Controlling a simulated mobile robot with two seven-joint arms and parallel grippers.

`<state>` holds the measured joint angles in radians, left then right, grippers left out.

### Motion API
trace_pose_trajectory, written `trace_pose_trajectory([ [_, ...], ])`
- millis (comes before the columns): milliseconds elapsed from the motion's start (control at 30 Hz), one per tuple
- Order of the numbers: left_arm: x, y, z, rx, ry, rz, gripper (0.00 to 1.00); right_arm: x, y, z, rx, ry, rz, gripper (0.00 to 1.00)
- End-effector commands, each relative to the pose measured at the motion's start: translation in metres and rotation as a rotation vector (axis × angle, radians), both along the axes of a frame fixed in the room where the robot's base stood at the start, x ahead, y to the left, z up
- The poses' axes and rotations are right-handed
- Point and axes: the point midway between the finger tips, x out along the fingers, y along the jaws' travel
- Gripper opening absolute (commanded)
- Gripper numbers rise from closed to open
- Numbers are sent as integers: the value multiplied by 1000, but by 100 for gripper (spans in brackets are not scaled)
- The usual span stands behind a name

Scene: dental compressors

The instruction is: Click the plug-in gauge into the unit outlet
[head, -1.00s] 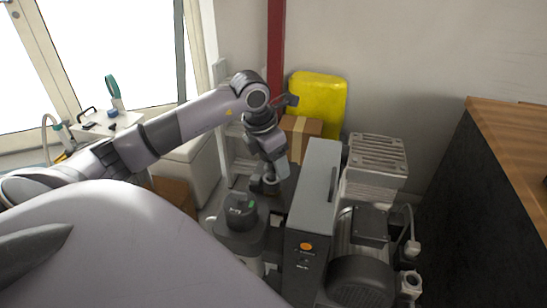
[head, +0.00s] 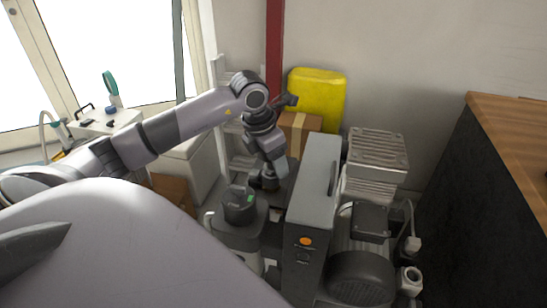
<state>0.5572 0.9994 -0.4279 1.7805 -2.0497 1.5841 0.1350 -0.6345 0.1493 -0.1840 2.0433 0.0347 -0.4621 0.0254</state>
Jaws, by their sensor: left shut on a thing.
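The compressor unit shows in the head view as a tall grey box (head: 315,185) with a handle on top and an orange button on its front. A dark round piece with a small green mark, perhaps the gauge (head: 239,206), stands on a grey body left of the box; I cannot tell for sure what it is. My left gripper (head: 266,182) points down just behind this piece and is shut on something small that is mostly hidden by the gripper. The unit outlet cannot be made out. My right gripper is not in view.
A ribbed pump block (head: 377,152) and a black motor (head: 360,277) stand right of the grey box. A yellow container (head: 317,98) and a cardboard box (head: 300,127) are behind. A wood-topped dark counter (head: 510,125) closes off the right side.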

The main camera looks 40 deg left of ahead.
Motion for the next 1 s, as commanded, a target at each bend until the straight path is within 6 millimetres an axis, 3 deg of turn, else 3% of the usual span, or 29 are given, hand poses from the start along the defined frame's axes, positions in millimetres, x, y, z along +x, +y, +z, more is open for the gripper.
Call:
trace_pose_trajectory([
  [300,0,0,-12,0,-2,1,27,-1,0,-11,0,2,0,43],
  [333,1,0,-12,0,-3,1,65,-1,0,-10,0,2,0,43],
  [400,0,0,-10,-1,-3,1,87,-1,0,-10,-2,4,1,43],
  [433,0,0,-10,-1,-2,1,91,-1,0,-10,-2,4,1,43],
  [767,-1,1,-7,0,-2,0,91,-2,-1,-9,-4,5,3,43],
  [1000,-9,4,29,2,-5,1,91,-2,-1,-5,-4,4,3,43],
])
